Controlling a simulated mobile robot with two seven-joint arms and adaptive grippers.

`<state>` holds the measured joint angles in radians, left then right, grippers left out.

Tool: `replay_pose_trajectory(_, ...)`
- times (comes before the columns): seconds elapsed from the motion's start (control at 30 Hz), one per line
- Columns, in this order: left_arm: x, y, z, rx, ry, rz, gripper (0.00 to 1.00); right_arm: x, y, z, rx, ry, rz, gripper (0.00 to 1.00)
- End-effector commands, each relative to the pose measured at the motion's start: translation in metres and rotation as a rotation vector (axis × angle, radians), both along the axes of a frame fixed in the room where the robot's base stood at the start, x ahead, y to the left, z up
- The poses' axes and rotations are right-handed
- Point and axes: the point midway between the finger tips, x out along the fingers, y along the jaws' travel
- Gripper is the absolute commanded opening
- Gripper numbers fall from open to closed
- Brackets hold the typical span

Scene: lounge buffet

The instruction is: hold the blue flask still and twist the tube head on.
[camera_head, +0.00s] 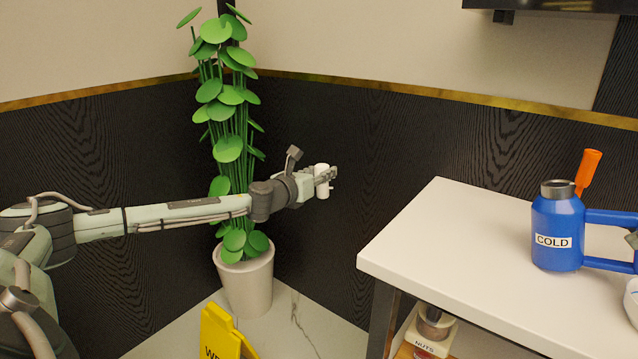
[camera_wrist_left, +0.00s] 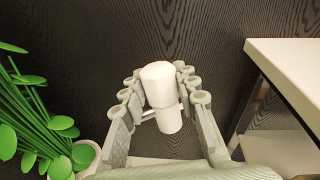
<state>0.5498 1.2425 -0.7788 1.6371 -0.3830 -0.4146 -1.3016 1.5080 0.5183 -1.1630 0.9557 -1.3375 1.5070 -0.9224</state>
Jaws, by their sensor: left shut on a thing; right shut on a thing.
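The blue flask (camera_head: 556,232), with a "COLD" label and a grey neck ring, stands upright on the white tabletop. Its top carries no white piece. Its blue handle (camera_head: 608,217) reaches toward the right edge. My right gripper (camera_head: 632,239) shows only as a grey sliver at that edge, at the handle; most of it is hidden. My left gripper (camera_head: 327,177) is shut on the white tube head (camera_head: 321,180), held in the air left of the table, well apart from the flask. In the left wrist view the white tube head (camera_wrist_left: 158,82) sits between the fingers.
The white table (camera_head: 440,235) has clear space left of the flask. An orange handle-like thing (camera_head: 588,172) rises behind the flask. A white rounded item (camera_head: 631,300) is cut off at right. A potted plant (camera_head: 245,280) and yellow floor sign (camera_head: 222,337) stand left; a "NUTS" container (camera_head: 432,325) is below.

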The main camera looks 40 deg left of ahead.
Motion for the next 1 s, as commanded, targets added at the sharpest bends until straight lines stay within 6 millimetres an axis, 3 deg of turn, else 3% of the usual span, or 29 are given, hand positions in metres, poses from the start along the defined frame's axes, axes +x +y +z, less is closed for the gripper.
replay_pose_trajectory(0.03,0.008,-0.003,0.008,-0.009,-0.005,0.020,0.01,-0.002,-0.003,-0.009,-0.013,0.014,0.000,0.00)
replay_pose_trajectory(0.37,0.049,-0.043,0.026,-0.041,0.016,0.190,0.01,-0.002,-0.003,-0.009,-0.013,0.013,0.000,0.00)
replay_pose_trajectory(0.67,0.081,-0.099,0.048,-0.058,0.023,0.321,0.01,-0.002,-0.003,-0.009,-0.013,0.013,0.000,0.00)
replay_pose_trajectory(0.77,0.092,-0.128,0.060,-0.063,0.027,0.370,0.01,-0.002,-0.003,-0.009,-0.013,0.013,0.000,0.00)
replay_pose_trajectory(1.0,0.110,-0.234,0.105,-0.077,0.033,0.467,0.01,-0.001,-0.003,-0.009,-0.013,0.013,0.000,0.00)
